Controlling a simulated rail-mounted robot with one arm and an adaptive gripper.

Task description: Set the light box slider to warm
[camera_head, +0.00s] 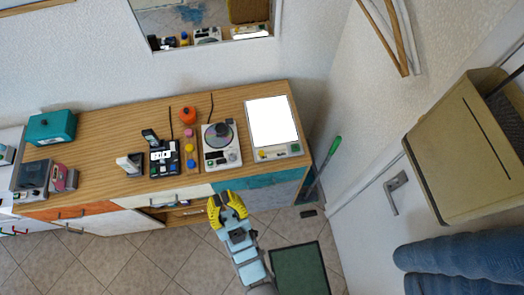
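The light box (273,122) is a flat unit with a bright white lit panel, at the right end of the wooden counter. My gripper (226,198), with yellow fingers, is in front of the counter's front edge, below and left of the light box in the picture. Its fingers look spread apart, with nothing seen between them. It appears clear of the light box.
A turntable-like device (221,145) stands left of the light box. Further left are small coloured knobs (190,148), an orange round object (187,115), a black device (164,158) and a teal box (51,127). A drawer (186,212) below looks partly open. A wall borders the right.

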